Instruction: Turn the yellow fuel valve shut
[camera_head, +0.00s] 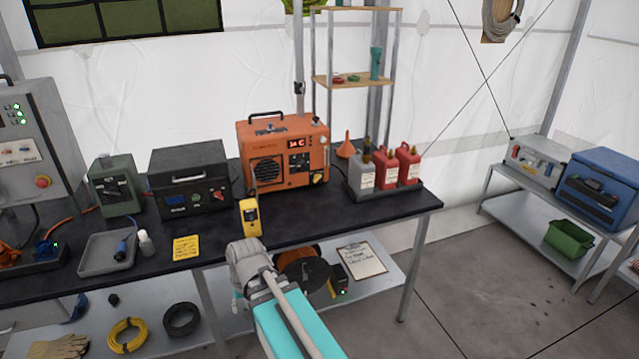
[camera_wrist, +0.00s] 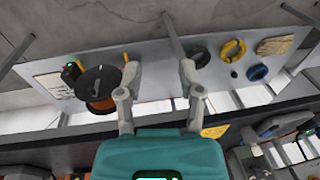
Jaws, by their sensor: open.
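An orange heater (camera_head: 282,152) with a lit display stands at the back of the bench in the head view. A small yellow knob (camera_head: 317,178) shows low on the right of its front and looks like the fuel valve, though its setting is too small to read. My gripper (camera_wrist: 160,70) is open in the wrist view, with nothing between its two grey fingers. In the head view my arm reaches in front of the bench edge, below and left of the knob and apart from it. The fingers are not clear there. The knob is not visible in the wrist view.
A yellow handheld device (camera_head: 250,216) stands between my arm and the heater. Red fuel cans (camera_head: 408,164) and a grey can (camera_head: 360,174) stand right of the heater. A black box (camera_head: 190,178) is left of it. A cable reel (camera_wrist: 100,86) lies on the lower shelf.

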